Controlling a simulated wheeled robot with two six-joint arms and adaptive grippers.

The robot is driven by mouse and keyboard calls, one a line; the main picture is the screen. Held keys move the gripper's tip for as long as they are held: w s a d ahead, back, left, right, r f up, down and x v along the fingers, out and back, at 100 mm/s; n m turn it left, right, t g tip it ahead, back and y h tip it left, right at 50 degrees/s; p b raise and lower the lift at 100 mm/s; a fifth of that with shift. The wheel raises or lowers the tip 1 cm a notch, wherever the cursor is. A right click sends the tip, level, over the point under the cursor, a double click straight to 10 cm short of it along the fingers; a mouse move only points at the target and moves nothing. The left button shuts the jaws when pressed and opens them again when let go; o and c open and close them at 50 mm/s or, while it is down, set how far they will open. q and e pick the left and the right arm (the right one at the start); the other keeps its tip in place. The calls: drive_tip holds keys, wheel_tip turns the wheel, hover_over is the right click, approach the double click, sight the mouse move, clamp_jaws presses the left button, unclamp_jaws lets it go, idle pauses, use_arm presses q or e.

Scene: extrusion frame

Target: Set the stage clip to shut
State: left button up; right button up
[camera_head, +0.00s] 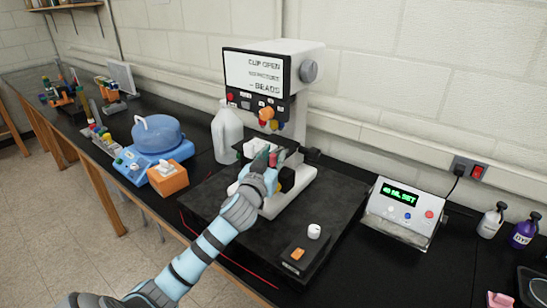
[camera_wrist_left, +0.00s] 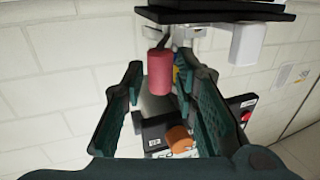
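A white microscope (camera_head: 300,62) stands on a dark platform; its screen (camera_head: 256,74) reads "CLIP OPEN", with "NO PICTURE" and "BEADS" below. My left gripper (camera_head: 268,166) is at the stage, under the coloured objectives (camera_head: 270,117), and partly hides the stage and clip. In the left wrist view the gripper (camera_wrist_left: 168,82) is open. My right gripper is not in view.
A white jug (camera_head: 227,131) stands left of the microscope. An orange tissue box (camera_head: 168,178) and blue centrifuge (camera_head: 158,138) are farther left. A display unit (camera_head: 401,207) stands right. A small control box (camera_head: 301,257) and white knob (camera_head: 314,231) are on the platform's front.

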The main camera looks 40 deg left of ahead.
use_arm(q)
clamp_jaws()
